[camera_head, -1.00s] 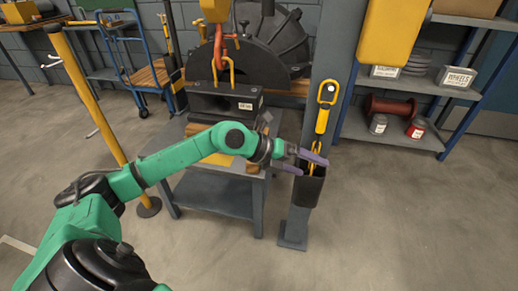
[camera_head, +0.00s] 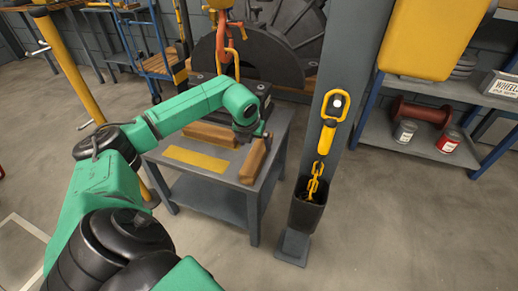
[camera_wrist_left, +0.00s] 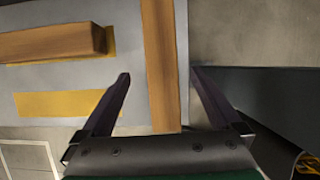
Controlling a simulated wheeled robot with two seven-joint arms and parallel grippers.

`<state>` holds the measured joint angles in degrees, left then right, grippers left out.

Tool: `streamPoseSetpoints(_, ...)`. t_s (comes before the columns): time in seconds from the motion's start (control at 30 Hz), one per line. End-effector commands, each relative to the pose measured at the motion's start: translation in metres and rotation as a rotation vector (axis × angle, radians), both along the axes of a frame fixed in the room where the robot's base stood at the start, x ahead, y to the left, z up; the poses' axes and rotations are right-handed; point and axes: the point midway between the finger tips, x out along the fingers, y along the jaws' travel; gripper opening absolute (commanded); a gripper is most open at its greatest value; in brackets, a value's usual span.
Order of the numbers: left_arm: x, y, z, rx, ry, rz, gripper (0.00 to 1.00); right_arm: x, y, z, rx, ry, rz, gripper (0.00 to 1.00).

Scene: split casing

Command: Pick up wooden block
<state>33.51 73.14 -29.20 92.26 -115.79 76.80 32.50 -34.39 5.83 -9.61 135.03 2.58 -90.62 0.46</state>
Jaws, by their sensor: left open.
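A long wooden block (camera_head: 254,160) lies on the grey table (camera_head: 215,171), near its right edge. In the left wrist view this block (camera_wrist_left: 161,45) runs lengthwise between my fingers. A second wooden block (camera_head: 208,135) lies further left, beside a yellow marking (camera_head: 196,160); it also shows in the left wrist view (camera_wrist_left: 55,43). My left gripper (camera_wrist_left: 160,76) is open, with one finger on each side of the first block. I cannot tell how high the fingers are above the table. In the head view the gripper is mostly hidden by my wrist. My right gripper is not seen.
A grey post (camera_head: 335,110) with a yellow hook pendant (camera_head: 328,118) and a dark chain holder (camera_head: 306,211) stands right of the table. A large dark casing (camera_head: 285,55) and an orange hoist hook (camera_head: 223,45) are behind. Shelves (camera_head: 425,140) stand at right.

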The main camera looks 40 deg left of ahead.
Motion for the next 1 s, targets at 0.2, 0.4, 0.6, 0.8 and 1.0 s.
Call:
streamPoseSetpoints(0.2, 0.012, 0.002, -0.032, -0.003, 0.001, 0.0, 0.97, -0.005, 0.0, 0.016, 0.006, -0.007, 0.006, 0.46)
streamPoseSetpoints(0.4, 0.024, 0.006, -0.06, -0.002, -0.001, -0.001, 0.97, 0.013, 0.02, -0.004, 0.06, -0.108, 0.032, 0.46)
streamPoseSetpoints(0.6, 0.024, 0.007, -0.06, 0.0, -0.001, -0.002, 0.97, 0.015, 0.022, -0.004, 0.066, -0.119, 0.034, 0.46)
streamPoseSetpoints(0.8, 0.024, 0.007, -0.06, 0.0, -0.001, -0.002, 0.25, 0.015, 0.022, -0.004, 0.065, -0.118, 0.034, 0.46)
streamPoseSetpoints(1.0, 0.025, 0.007, -0.059, 0.0, -0.003, -0.002, 0.0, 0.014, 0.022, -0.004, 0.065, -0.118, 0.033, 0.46)
